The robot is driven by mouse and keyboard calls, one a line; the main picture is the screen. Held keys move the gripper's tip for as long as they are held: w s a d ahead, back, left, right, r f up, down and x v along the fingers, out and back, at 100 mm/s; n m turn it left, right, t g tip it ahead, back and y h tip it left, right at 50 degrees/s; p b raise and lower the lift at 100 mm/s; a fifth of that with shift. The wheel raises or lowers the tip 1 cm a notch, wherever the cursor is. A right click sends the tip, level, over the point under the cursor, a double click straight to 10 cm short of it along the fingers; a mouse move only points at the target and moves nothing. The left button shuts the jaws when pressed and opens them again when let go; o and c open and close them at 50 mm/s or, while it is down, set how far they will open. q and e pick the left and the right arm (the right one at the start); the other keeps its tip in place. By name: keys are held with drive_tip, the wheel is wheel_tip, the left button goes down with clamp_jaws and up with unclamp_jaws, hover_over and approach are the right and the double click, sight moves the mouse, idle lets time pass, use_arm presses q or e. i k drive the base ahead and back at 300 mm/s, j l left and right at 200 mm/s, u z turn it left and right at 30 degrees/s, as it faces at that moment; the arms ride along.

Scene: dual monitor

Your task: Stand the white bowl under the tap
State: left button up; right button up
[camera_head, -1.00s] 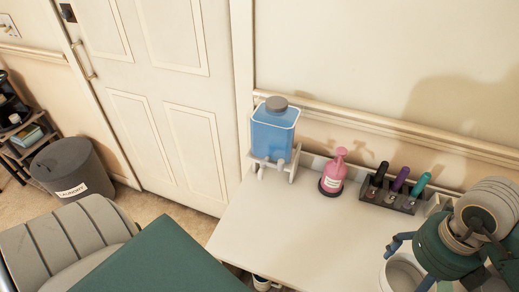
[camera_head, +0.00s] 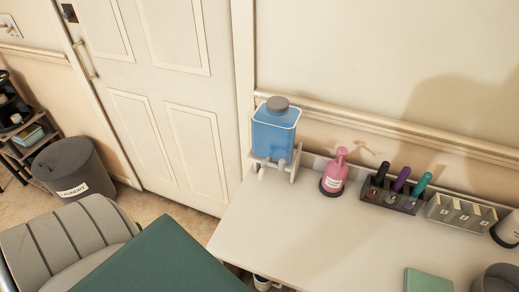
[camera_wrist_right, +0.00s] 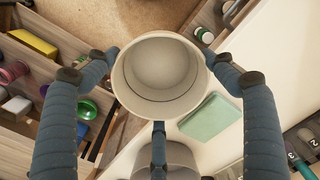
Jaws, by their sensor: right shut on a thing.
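The white bowl (camera_wrist_right: 165,103) is held by my right gripper (camera_wrist_right: 160,66), with its dark blue fingers around its outer wall. I look down into its open top, and it looks empty. In the head view the bowl and my right gripper are out of the picture. A blue water tank (camera_head: 276,132) stands on a white stand at the table's left back corner, with a small pale tap (camera_head: 282,164) low on its front. The tabletop in front of the tap is bare. My left gripper is not in view.
A pink pump bottle (camera_head: 335,172) stands right of the tank. Right of it are a dark rack (camera_head: 393,197) with several markers and a grey slotted box (camera_head: 460,212). A green block (camera_head: 428,281) lies near the front. The white tabletop (camera_head: 300,235) is clear at left and middle.

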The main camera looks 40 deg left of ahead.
sight(260, 206)
drive_tip(key=k+j, duration=0.25)
drive_tip(key=j, duration=0.2)
drive_tip(key=k+j, duration=0.2)
drive_tip(key=j, duration=0.2)
drive_tip(key=k+j, duration=0.25)
drive_tip(key=j, duration=0.2)
drive_tip(key=i+j, duration=0.1)
drive_tip(key=j, duration=0.35)
drive_tip(key=i+j, duration=0.15)
drive_tip(key=j, duration=0.3)
drive_tip(key=i+j, duration=0.1)
drive_tip(key=j, duration=0.35)
drive_tip(key=i+j, duration=0.15)
drive_tip(key=j, duration=0.3)
